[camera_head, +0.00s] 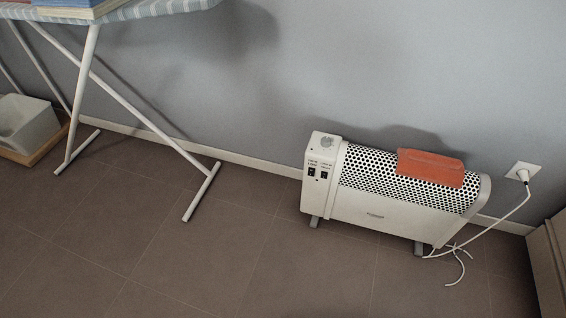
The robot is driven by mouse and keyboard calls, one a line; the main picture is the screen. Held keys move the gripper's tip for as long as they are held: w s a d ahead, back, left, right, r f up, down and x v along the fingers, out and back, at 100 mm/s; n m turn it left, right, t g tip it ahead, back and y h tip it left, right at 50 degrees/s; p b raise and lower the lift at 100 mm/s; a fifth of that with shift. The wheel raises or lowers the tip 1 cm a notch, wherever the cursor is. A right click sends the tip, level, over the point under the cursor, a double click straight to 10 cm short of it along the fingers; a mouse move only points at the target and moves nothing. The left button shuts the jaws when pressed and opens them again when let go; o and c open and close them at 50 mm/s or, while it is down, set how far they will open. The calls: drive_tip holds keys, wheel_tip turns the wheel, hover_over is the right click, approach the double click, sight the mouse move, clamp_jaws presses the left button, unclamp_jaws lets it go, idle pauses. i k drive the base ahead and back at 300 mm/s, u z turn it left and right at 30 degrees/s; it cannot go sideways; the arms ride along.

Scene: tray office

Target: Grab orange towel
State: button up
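An orange towel (431,167) lies draped over the top right part of a white heater (375,208). It hangs a little down the heater's perforated front. The heater stands on the floor close to the grey wall. My gripper is not in view.
A white cord (507,214) runs from the wall socket (522,172) to loose loops on the floor right of the heater. An ironing board (135,12) with white legs stands at the left. A white bin (26,122) sits far left. A brownish cabinet (547,262) edges in at right. The middle floor is clear.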

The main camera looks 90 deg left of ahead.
sight(422, 165)
drive_tip(key=u, duration=1.25)
drive_tip(key=i, duration=0.1)
drive_tip(key=u, duration=1.8)
